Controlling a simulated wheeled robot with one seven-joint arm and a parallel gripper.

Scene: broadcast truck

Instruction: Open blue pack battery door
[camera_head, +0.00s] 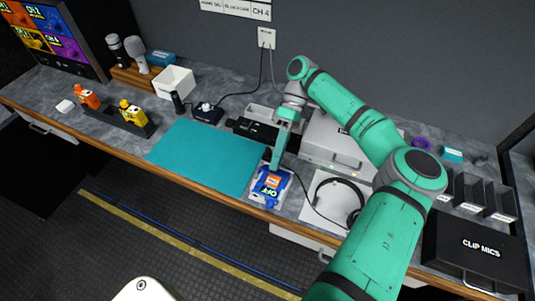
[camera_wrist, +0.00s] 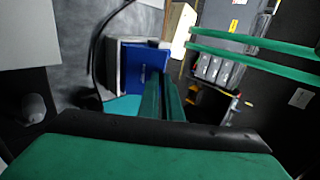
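The blue pack (camera_head: 262,193) lies on the worktop near its front edge, to the right of the teal mat. It has an orange patch and a white label. My gripper (camera_head: 274,166) reaches down from above to its far side, its tips at or just over the pack. Whether they touch is unclear. In the wrist view a blue panel (camera_wrist: 143,66) shows beyond my green fingers (camera_wrist: 162,92), which lie close together with a narrow dark gap. Nothing is visible between them. The battery door is too small to make out, and its state cannot be told.
The teal mat (camera_head: 205,156) is clear. An orange pack (camera_head: 87,96) and a yellow pack (camera_head: 132,116) stand in a dark holder at left. Headphones (camera_head: 349,188) lie right of the blue pack. A grey box (camera_head: 333,146) and a black device (camera_head: 257,132) stand behind.

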